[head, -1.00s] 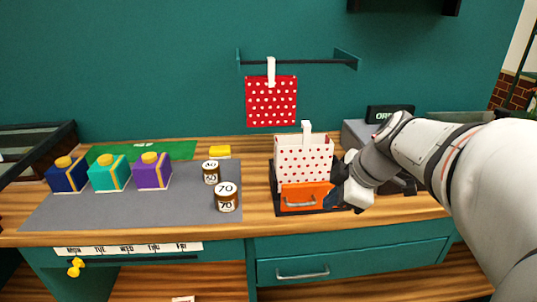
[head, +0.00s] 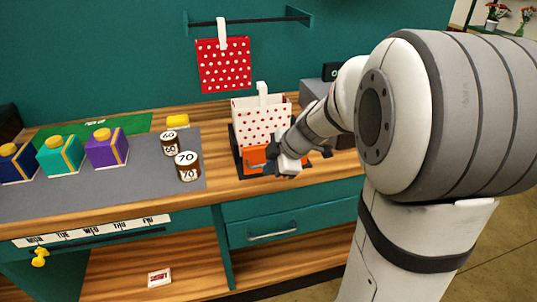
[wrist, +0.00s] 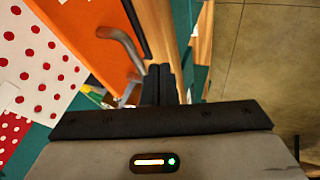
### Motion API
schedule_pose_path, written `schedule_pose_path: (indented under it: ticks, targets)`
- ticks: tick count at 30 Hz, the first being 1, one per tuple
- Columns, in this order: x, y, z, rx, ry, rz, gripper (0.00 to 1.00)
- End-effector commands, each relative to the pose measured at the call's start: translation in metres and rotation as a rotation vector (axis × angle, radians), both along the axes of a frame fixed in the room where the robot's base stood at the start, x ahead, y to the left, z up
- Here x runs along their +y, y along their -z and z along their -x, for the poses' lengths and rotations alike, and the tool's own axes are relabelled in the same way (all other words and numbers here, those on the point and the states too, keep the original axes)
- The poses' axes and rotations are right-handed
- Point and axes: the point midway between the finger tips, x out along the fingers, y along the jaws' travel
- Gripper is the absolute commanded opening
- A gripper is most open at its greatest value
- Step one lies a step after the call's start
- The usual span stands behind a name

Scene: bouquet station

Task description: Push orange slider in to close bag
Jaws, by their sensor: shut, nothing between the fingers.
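The orange slider (head: 256,157) sits at the front of a black stand (head: 238,150) on the counter, with a grey bar handle that shows in the wrist view (wrist: 127,50). The white bag with red dots (head: 262,120) stands upright right behind the slider, with a white strap on top. My gripper (head: 285,166) is in front of the slider's right part and hides some of it. In the wrist view my gripper's dark fingers (wrist: 160,85) are together and empty, close beside the handle. I cannot tell whether they touch it.
A red dotted bag (head: 224,65) hangs from a wall rail. Two brown jars (head: 187,166) stand left of the stand. Several coloured boxes (head: 107,148) sit on a grey mat (head: 130,184). A drawer with a handle (head: 272,235) is below the counter edge.

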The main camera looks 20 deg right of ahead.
Motion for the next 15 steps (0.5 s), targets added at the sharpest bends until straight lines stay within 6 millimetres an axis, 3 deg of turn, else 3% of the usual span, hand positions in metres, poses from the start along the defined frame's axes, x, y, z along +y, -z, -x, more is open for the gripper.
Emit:
schedule_pose_path:
  ticks: [6,15]
  targets:
    - [0.000,0.002,-0.014,0.000,0.001,0.000,0.00]
    - [0.000,0.003,-0.016,-0.001,0.001,0.000,0.00]
